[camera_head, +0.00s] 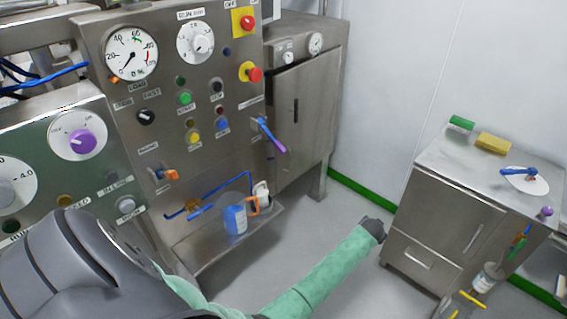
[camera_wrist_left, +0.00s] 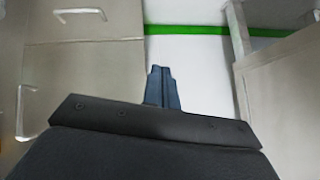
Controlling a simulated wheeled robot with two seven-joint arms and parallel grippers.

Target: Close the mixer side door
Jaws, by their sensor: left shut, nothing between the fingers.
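The mixer side door (camera_head: 303,112) is the grey steel panel with a dark slot handle on the cabinet at the right end of the control panel. It looks set at a slight angle to the cabinet, but I cannot tell how far it stands open. My left gripper (camera_head: 373,229), at the end of a green-sleeved arm, is to the right of and below the door, apart from it, near the drawer cabinet. In the left wrist view its fingers (camera_wrist_left: 162,88) are together and empty. My right gripper is not in view.
A steel drawer cabinet (camera_head: 440,215) stands at the right, with a green block (camera_head: 461,122) and a yellow block (camera_head: 493,143) on top. A purple-tipped lever (camera_head: 271,137) sticks out beside the door. Floor between machine and cabinet is clear.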

